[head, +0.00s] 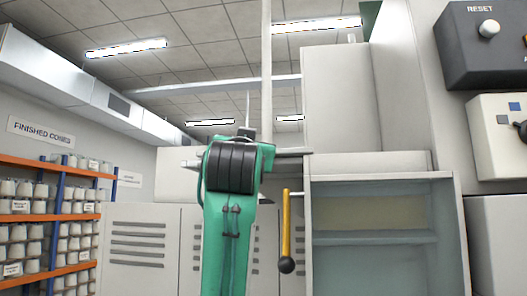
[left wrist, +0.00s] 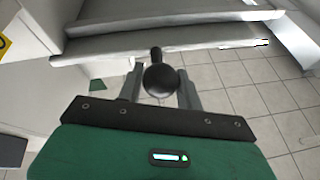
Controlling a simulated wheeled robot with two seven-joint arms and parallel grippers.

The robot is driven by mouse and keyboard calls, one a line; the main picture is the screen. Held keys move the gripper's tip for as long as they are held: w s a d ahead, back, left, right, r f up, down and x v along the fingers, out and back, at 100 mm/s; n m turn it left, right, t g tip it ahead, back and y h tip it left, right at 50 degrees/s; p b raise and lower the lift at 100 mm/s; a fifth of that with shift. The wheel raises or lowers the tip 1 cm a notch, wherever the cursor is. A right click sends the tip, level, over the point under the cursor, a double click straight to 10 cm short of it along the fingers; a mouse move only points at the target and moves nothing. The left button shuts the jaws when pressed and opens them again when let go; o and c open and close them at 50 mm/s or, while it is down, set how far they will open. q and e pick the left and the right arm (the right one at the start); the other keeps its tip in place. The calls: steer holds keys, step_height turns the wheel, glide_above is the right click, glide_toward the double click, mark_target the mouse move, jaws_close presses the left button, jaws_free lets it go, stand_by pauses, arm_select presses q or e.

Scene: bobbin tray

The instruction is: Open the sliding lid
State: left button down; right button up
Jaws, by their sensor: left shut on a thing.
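In the left wrist view my left gripper (left wrist: 160,74) has its two grey fingers on either side of a round black knob (left wrist: 160,81) on a short dark stem. It is shut on this knob. The stem points toward a long pale panel edge (left wrist: 190,41), which may be the sliding lid; I cannot tell how far it is open. In the head view my green arm rises in the middle and hides the gripper and the knob. My right gripper is in neither view.
A yellow lever (head: 286,222) with a black ball end hangs just right of my arm. A pale cabinet with a glazed front (head: 380,245) stands to its right. Control boxes (head: 484,42) are at the upper right. Orange shelves (head: 48,215) with cones stand far left.

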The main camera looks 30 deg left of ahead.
arm_select(q)
steer(key=shift+a, duration=0.15)
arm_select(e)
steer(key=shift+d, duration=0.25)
arm_select(q)
steer(key=c, duration=0.9)
jaws_free()
steer(key=shift+c, duration=0.2)
steer(key=b+v, duration=0.5)
steer(key=v, duration=0.8)
steer(key=shift+s+f, duration=0.2)
steer(key=shift+s, duration=0.1)
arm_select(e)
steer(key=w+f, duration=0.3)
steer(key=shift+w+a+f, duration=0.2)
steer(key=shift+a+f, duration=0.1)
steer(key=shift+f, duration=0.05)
